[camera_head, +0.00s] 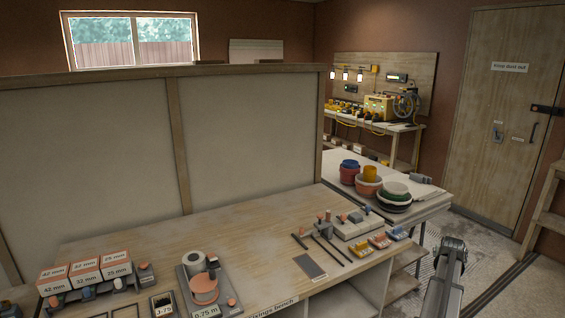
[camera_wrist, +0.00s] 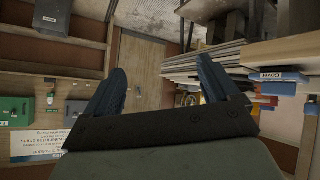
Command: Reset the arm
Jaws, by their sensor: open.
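My gripper (camera_wrist: 161,66) shows in the wrist view, its two blue fingers spread well apart with nothing between them. A wooden door panel or board and the side of a stack of sheets lie in the view beyond the fingers. In the head view part of my grey arm (camera_head: 445,282) rises at the lower right, beside the right end of the fixings bench (camera_head: 235,240). I cannot make out the gripper's fingers in the head view.
A tall partition (camera_head: 85,150) stands behind the bench. Boxes (camera_head: 85,267), a tape roll (camera_head: 194,258) and small tools lie on the bench. A side table holds stacked bowls (camera_head: 394,197). Floor is open before the door (camera_head: 503,130).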

